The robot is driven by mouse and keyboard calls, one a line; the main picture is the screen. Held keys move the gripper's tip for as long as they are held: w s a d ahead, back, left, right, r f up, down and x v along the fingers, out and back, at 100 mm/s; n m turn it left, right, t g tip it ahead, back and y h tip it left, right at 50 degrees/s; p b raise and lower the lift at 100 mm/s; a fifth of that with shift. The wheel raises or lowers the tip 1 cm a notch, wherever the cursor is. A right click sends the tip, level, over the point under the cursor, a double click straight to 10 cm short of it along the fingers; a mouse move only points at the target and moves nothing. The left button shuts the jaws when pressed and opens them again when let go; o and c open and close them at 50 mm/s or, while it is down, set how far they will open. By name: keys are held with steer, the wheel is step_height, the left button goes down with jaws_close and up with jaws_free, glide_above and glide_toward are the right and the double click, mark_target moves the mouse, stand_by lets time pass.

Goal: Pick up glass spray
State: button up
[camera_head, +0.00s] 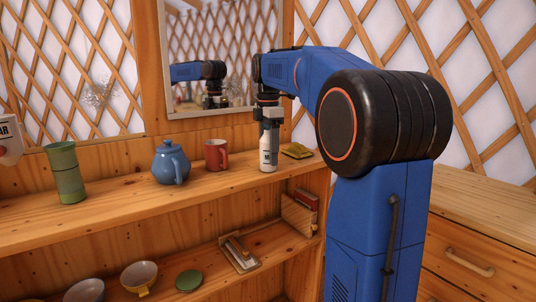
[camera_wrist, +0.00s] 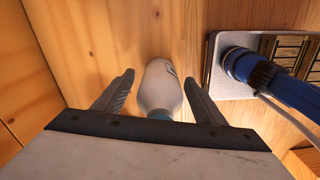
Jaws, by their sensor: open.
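A white bottle (camera_head: 268,159) with dark lettering, likely the glass spray, stands upright on the upper shelf near its front right. My gripper (camera_head: 270,140) is directly above it, pointing down, and hides its top. In the wrist view the white bottle (camera_wrist: 161,88) lies between the two open fingers of my gripper (camera_wrist: 159,80), with a pale blue part at its near end. A gap shows on the left finger's side; the right finger is close to the bottle, and I cannot tell if it touches.
A red mug (camera_head: 216,154) and a blue teapot (camera_head: 171,163) stand left of the bottle. A yellow-green item (camera_head: 297,150) lies to its right. A green canister (camera_head: 66,174) stands farther left. A framed mirror (camera_head: 214,98) is behind, reflecting my arm.

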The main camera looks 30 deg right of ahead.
steer(key=shift+f, duration=0.1)
steer(key=c, duration=1.3)
